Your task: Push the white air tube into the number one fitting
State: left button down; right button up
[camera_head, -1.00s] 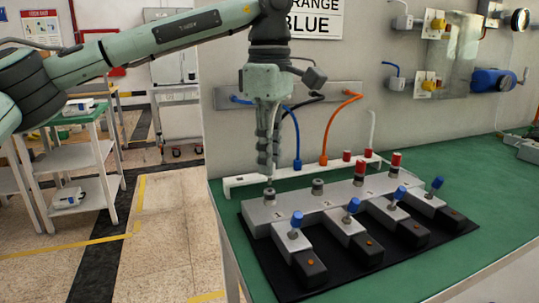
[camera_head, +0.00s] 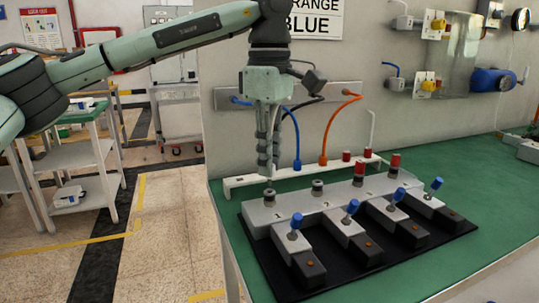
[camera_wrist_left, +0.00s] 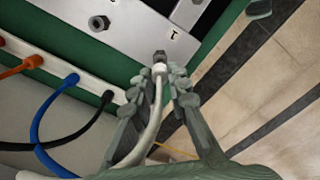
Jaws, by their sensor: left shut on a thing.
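My left gripper (camera_head: 268,168) points down over the near-left end of the grey manifold block (camera_head: 325,212). It is shut on the white air tube (camera_wrist_left: 156,100), which shows between the fingers in the left wrist view and curves back toward the wrist. The number one fitting (camera_head: 269,195) stands on the block just under the fingertips. In the left wrist view the fitting (camera_wrist_left: 160,56) is in line with the tube's white end. I cannot tell how far the end is in. My right gripper is not in view.
A white rack (camera_head: 240,183) behind the block holds a blue tube (camera_head: 297,140), an orange tube (camera_head: 328,135) and a black one. A second bare fitting (camera_head: 317,187) and red-topped fittings (camera_head: 359,172) stand farther right. Blue-handled valves (camera_head: 350,208) line the front.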

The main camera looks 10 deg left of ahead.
pick_arm(q)
jog(key=shift+f+b, duration=0.9)
jog(key=shift+f, duration=0.6)
jog(key=c, duration=1.4)
grip_release()
jog(key=shift+r, duration=0.1)
notch_tip(320, 180, up, 12)
jog(key=shift+f, duration=0.1)
jog(key=shift+s, duration=0.1)
